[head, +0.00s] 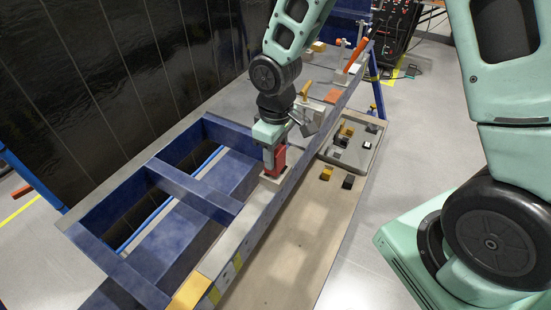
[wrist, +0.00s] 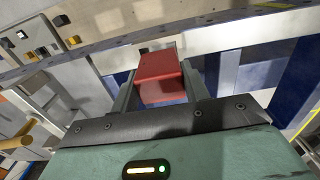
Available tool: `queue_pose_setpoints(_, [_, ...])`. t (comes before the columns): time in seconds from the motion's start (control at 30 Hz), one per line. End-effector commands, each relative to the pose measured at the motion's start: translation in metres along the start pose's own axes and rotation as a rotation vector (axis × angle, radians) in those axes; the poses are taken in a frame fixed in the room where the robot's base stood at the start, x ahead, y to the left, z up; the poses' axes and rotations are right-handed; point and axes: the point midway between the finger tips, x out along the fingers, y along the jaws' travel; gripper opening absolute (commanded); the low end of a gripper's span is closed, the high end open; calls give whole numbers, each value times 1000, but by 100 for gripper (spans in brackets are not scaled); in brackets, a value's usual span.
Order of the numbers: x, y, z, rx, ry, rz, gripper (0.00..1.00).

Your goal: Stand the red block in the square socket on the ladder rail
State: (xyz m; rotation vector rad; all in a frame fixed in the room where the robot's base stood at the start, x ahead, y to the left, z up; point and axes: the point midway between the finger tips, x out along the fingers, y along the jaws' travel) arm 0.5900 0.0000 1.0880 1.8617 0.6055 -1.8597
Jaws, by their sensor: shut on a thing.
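The red block (head: 280,160) is held upright between the fingers of my gripper (head: 270,158). In the wrist view the red block (wrist: 160,72) sits between both fingers of my gripper (wrist: 160,92). The ladder rail (head: 238,232) is a pale grey beam along the right side of the blue frame; it also crosses the top of the wrist view (wrist: 215,38). The square socket (head: 268,183) shows as a small pale rim on the rail, right under the block. Whether the block's lower end is inside or just above it, I cannot tell. The wrist view hides the socket.
A grey tray (head: 370,151) with several black and yellow blocks stands right of the rail. Loose yellow and black blocks lie near it. An orange-handled tool (head: 357,54) and a flat orange piece (head: 333,97) are farther back. Blue cross-members (head: 190,187) lie left.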

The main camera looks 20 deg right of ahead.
Motion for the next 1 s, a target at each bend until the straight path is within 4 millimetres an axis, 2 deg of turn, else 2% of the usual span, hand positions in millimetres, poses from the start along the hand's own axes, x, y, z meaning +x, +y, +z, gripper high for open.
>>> queue_pose_setpoints(0.1, [17, -1, 1, -2, -5, -2, 12])
queue_pose_setpoints(0.23, [30, -1, 1, -1, -3, -1, 12])
queue_pose_setpoints(0.67, [38, 0, 0, 0, 0, 0, 12])
queue_pose_setpoints(0.7, [38, 0, 0, 0, 0, 0, 48])
queue_pose_setpoints(0.77, [37, 0, 0, 0, 0, 0, 65])
queue_pose_setpoints(1.0, [37, 0, 0, 0, -1, 0, 67])
